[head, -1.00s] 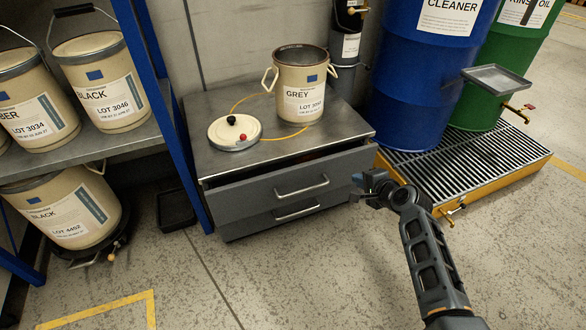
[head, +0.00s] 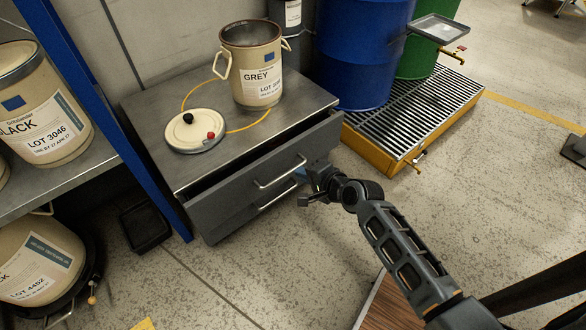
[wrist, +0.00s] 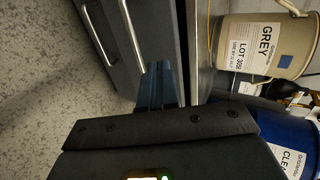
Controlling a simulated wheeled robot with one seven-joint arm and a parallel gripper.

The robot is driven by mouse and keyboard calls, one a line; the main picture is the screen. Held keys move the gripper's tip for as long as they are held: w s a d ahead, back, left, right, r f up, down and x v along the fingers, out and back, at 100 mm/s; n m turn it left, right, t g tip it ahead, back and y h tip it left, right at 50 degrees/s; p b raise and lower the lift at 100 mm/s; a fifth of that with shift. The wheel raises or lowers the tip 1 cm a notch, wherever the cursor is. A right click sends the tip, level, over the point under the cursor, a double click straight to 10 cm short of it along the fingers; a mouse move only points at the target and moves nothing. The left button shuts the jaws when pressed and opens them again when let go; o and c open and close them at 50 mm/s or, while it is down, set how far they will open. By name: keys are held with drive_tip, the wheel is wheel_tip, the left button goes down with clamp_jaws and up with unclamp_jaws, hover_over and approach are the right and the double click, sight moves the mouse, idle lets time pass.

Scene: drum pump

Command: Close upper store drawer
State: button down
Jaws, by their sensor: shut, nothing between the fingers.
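The upper store drawer (head: 232,190) is the grey top drawer of a low metal cabinet. It stands partly open, with a dark gap behind its front. Its bar handle (head: 280,172) sits mid-front, above the lower drawer's handle (head: 277,195). My gripper (head: 303,176) is at the right part of the drawer front, just right of the upper handle. In the wrist view its blue fingers (wrist: 155,86) are together and empty, pointing at the upper drawer's front panel (wrist: 156,30). Whether they touch it I cannot tell.
A GREY paint pail (head: 252,65) and a round lid (head: 194,130) with a yellow cable rest on the cabinet top. A blue drum (head: 360,50) stands on a grated pallet (head: 410,120) to the right. A blue-posted shelf (head: 100,110) is left. Floor in front is clear.

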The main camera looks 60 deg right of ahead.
sight(272, 154)
drive_tip(key=b+x, duration=0.1)
drive_tip(key=x, duration=0.2)
drive_tip(key=b+x, duration=0.1)
drive_tip(key=x, duration=0.3)
drive_tip(key=r+b+x, duration=0.1)
drive_tip(key=x, duration=0.2)
drive_tip(key=shift+w+d+f, duration=0.1)
drive_tip(key=shift+w+d, duration=0.05)
drive_tip(key=shift+w, duration=0.3)
drive_tip(key=shift+w+d, duration=0.2)
drive_tip(key=shift+w, duration=0.4)
drive_tip(key=shift+w+d, duration=0.15)
drive_tip(key=shift+w, duration=0.45)
drive_tip(key=shift+w+d, duration=0.2)
drive_tip(key=shift+w, duration=0.45)
drive_tip(key=shift+s, duration=0.1)
